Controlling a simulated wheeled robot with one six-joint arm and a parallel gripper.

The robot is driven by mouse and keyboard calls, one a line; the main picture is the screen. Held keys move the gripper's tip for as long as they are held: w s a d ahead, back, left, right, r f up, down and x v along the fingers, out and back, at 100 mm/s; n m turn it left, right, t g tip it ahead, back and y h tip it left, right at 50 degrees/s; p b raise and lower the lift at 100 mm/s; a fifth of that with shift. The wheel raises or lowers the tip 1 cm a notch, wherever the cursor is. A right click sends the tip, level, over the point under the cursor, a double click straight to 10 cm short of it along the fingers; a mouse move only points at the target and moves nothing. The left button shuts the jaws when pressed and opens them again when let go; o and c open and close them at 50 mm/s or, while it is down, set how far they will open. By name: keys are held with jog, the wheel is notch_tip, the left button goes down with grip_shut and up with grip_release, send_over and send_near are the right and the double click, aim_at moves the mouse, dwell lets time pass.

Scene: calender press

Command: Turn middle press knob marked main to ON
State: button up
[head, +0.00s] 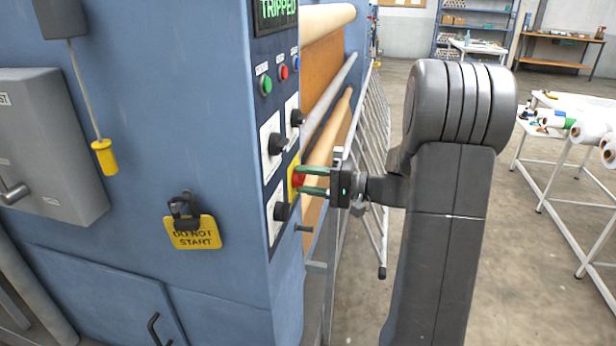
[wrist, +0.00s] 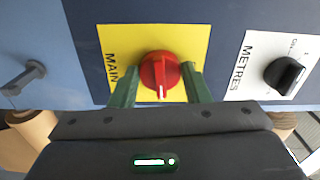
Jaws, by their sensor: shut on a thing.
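The red main knob (wrist: 160,72) sits on a yellow plate marked MAIN (wrist: 118,45) in the wrist view. Its white pointer mark faces the bottom of that view, towards my gripper's body. In the head view the red knob (head: 298,179) is small and partly behind the fingers, on the narrow face of the blue press. My gripper (head: 303,181) has green fingers, one on each side of the knob. It is shut on the knob; in the wrist view my gripper (wrist: 159,84) shows one finger left and one right of it. The ON and OFF marks are not readable.
Black knobs on white plates flank the yellow plate, one marked METRES (wrist: 287,74). A display reads TRIPPED (head: 277,10) above green and red buttons. A yellow DO NOT START tag (head: 192,235) hangs on the side. Rollers (head: 325,120) and a rail are close behind my gripper.

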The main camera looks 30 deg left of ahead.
jog(key=shift+m, duration=0.6)
jog(key=o, duration=0.9)
jog(key=shift+o, duration=0.2)
jog(key=v, duration=1.4)
jog(key=shift+a, duration=0.15)
